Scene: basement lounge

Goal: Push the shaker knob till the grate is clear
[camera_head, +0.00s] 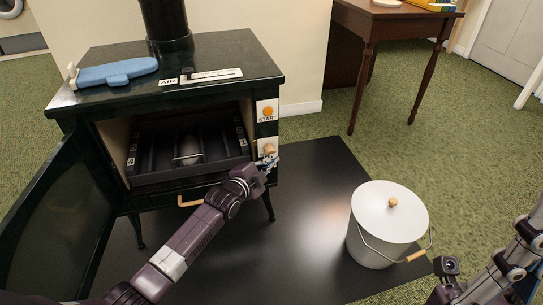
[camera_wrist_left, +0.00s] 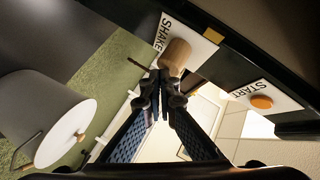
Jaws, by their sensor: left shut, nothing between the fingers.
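The wooden shaker knob (camera_head: 269,149) sticks out of a white plate on the right of the black stove's front, below the START button. In the left wrist view the knob (camera_wrist_left: 177,56) is beside the "SHAKE" lettering. My left gripper (camera_head: 268,164) is shut and empty, its fingertips (camera_wrist_left: 158,88) right at the knob; I cannot tell whether they touch it. The grate (camera_head: 215,143) shows as dark bars inside the open firebox, with a pale grey lump (camera_head: 187,153) in the middle. My right gripper (camera_head: 446,271) is at the lower right, its fingers unclear.
The stove door (camera_head: 45,230) hangs open at left. The orange START button (camera_wrist_left: 262,102) is close to my left gripper. A lidded white bucket (camera_head: 385,225) stands on the black mat (camera_head: 300,235).

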